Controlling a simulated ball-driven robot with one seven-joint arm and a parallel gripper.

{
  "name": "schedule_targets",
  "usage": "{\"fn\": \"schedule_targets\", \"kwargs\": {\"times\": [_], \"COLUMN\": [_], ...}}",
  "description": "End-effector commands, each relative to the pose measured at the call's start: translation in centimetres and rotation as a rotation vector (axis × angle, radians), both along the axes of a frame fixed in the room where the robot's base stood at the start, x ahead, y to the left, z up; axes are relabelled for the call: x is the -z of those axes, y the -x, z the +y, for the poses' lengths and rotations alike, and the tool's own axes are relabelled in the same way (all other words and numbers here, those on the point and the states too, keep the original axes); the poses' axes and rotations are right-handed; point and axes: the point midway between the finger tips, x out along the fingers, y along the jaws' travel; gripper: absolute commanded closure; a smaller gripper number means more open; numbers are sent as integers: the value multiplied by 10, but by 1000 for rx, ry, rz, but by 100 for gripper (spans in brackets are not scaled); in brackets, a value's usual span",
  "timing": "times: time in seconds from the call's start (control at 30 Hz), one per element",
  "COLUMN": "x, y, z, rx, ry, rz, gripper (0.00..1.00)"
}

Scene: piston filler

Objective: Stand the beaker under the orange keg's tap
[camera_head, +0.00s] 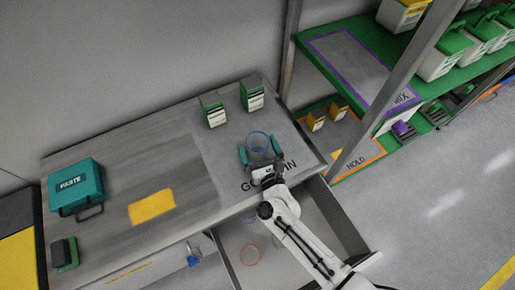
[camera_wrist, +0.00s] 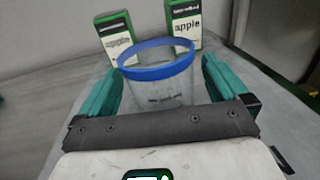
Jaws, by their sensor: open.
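A clear beaker with a blue rim (camera_head: 258,138) stands upright on the grey mat of the counter, near the front. It fills the middle of the wrist view (camera_wrist: 160,82). My gripper (camera_head: 260,150) is open, with one teal finger on each side of the beaker. In the wrist view the fingers (camera_wrist: 160,85) flank it with a gap visible on at least the left side; contact cannot be told. No orange keg or tap is recognisable in either view.
A teal case (camera_head: 76,186) and yellow patch (camera_head: 152,207) are left. An open drawer (camera_head: 345,228) juts out below, with ring-rimmed glassware (camera_head: 250,255). Shelving (camera_head: 345,60) stands right.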

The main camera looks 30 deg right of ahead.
Motion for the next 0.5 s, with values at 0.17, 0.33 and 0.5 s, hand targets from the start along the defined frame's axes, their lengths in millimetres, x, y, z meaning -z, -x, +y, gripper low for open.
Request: {"fn": "schedule_targets", "kwargs": {"times": [0.17,0.33,0.5], "x": [1,2,2], "y": [-23,-28,-28], "z": [-4,-5,-5], "rx": [-2,-2,-2], "ry": [1,1,1], "rz": [0,1,1], "gripper": [0,0,2]}}
